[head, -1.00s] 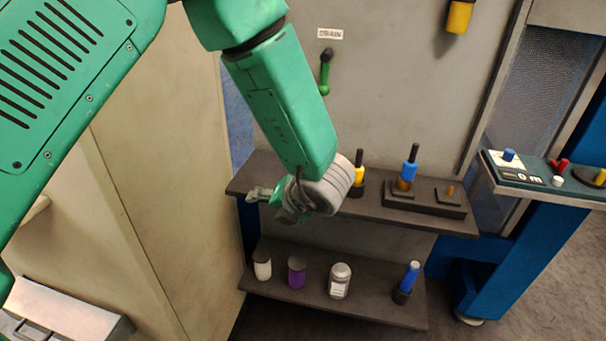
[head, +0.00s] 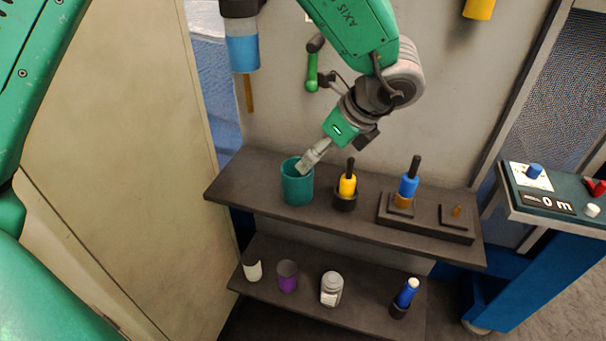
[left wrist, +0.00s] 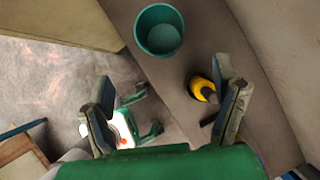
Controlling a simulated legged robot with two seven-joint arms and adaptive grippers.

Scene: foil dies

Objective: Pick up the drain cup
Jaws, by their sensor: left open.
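A teal, open-topped cup (head: 297,185), which I take to be the drain cup, stands upright on the upper dark shelf near its left end. My left gripper (head: 308,160) is open, and in the head view its fingers overlap the cup's rim. In the left wrist view, the cup (left wrist: 160,32) lies beyond the fingertips of the left gripper (left wrist: 163,85), apart from them, and its inside looks empty. Whether a finger touches the rim I cannot tell. My right gripper is not in view.
A yellow-handled tool (head: 347,186) stands in a holder just right of the cup. A blue-handled tool (head: 408,185) stands on a dark block farther right. The lower shelf (head: 360,318) holds several small containers. A green lever (head: 312,72) sticks out of the wall above.

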